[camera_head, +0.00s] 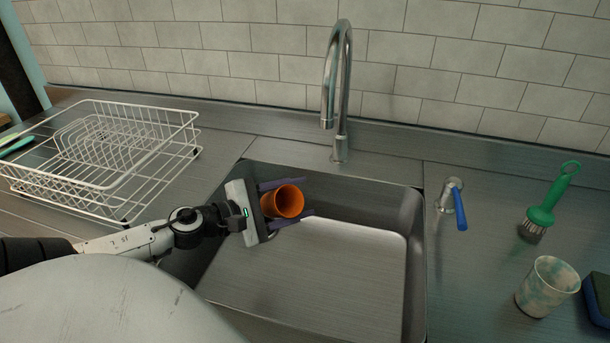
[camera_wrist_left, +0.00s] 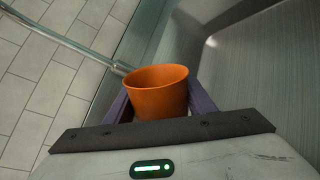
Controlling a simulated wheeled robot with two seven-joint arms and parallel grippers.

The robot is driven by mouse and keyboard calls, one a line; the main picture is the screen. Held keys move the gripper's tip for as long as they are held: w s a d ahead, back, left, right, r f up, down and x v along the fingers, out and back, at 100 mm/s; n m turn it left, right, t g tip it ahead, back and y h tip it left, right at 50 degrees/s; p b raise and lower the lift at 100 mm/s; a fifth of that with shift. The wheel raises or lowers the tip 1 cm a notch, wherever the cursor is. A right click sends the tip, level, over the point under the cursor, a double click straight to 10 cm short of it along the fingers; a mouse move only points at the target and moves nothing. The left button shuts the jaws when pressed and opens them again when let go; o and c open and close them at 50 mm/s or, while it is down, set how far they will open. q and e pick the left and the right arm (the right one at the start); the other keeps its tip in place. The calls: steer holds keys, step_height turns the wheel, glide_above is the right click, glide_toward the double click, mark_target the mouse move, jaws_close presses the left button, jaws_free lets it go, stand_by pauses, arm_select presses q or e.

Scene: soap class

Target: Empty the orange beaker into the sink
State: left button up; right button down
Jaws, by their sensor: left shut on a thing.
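The orange beaker (camera_head: 287,202) is held between the purple fingers of my left gripper (camera_head: 290,199), which is shut on it. In the head view it is over the left part of the sink (camera_head: 330,270), tilted with its open mouth toward the camera and to the right. The left wrist view also shows the beaker (camera_wrist_left: 158,92) between the fingers, with its mouth at the top of its outline. No liquid shows in it or falling from it. The sink floor looks bare where it shows. My right gripper is not in view.
A tall faucet (camera_head: 337,90) stands behind the sink, with a blue-handled tap (camera_head: 459,208) to the right. A white dish rack (camera_head: 120,150) is at left. A green brush (camera_head: 548,205), a mottled cup (camera_head: 546,287) and a sponge (camera_head: 597,299) are at right.

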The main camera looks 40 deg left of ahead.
mark_target(300, 194)
arm_select(q)
steer(key=shift+r+m+y+p, duration=0.45)
steer(key=shift+m+p, duration=0.3)
steer(key=shift+m, duration=0.25)
steer(key=shift+d+r+m+y+p, duration=0.15)
steer(key=shift+r+m+y+p, duration=0.2)
steer(key=shift+m, duration=0.35)
stand_by(0.4)
steer(key=shift+d+r+m+g+p, duration=0.3)
steer(key=shift+d+m, duration=0.35)
steer(key=shift+m, duration=0.05)
stand_by(0.5)
steer(key=shift+d+r+m+y, duration=0.3)
steer(key=shift+m+y, duration=0.3)
steer(key=shift+m, duration=0.3)
stand_by(0.7)
steer(key=shift+d+r+m, duration=0.15)
steer(key=shift+r+m, duration=0.15)
steer(key=shift+m, duration=0.3)
steer(key=shift+d+m+y, duration=0.1)
steer(key=shift+m+y, duration=0.3)
steer(key=shift+y, duration=0.1)
steer(key=shift+s+a+f+n+h, duration=0.1)
steer(key=shift+a+f+n+h, duration=0.3)
steer(key=shift+n, duration=0.5)
steer(key=shift+a+n+h, duration=0.1)
steer(key=shift+n+h, duration=0.2)
steer(key=shift+n, duration=0.3)
